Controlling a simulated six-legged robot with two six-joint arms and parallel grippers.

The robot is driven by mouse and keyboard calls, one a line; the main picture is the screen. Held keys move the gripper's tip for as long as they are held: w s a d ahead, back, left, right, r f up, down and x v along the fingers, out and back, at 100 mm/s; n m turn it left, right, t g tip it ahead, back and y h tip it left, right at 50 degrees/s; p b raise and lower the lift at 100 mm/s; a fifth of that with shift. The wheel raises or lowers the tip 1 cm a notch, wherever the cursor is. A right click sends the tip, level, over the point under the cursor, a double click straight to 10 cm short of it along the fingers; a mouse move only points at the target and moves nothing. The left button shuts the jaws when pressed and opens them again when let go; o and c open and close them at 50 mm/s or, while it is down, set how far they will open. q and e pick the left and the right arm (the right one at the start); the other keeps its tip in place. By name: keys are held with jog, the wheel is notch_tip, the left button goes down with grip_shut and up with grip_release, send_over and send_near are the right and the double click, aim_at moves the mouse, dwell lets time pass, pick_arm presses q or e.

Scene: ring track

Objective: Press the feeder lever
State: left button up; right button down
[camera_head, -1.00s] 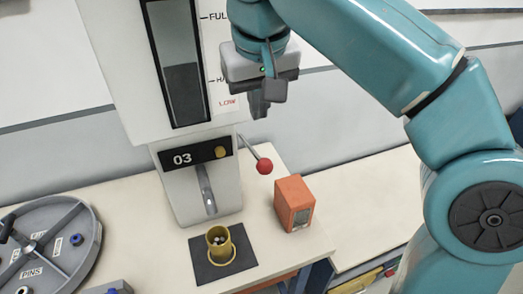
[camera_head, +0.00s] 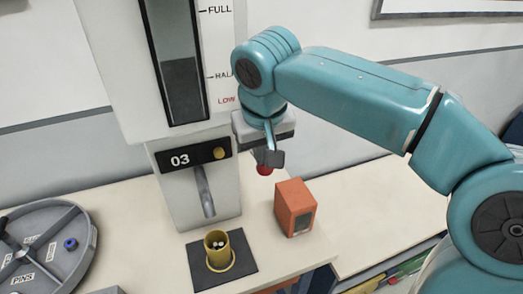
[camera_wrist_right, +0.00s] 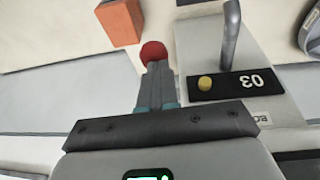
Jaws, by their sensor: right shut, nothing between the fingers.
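The feeder (camera_head: 190,150) is a tall white dispenser marked 03, with a level window, a yellow button and a metal spout (camera_head: 205,190). Its lever ends in a red ball (camera_head: 264,170); the lever's rod is hidden behind my gripper in the head view. My right gripper (camera_head: 270,157) is shut and points down right at the red ball. In the right wrist view the shut fingertips (camera_wrist_right: 156,66) meet the edge of the red ball (camera_wrist_right: 153,52); I cannot tell whether they touch. A yellow cup (camera_head: 217,245) with small pieces in it stands under the spout. My left gripper is not in view.
An orange box (camera_head: 295,207) stands on the table close to the right of the lever. A round grey divided tray (camera_head: 50,245) lies at the left. The cup stands on a dark square mat (camera_head: 243,262). The table behind the orange box is clear.

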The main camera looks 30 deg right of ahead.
notch_tip(320, 180, down, 11)
jog(key=s+t+h+b, duration=0.1)
jog(key=t+b, duration=0.3)
jog(key=b, duration=1.4)
jog(key=shift+s+a+f+t+b, duration=0.2)
jog(key=shift+s+a+t+b, duration=0.15)
jog(key=shift+s, duration=0.55)
jog(key=shift+f, duration=0.1)
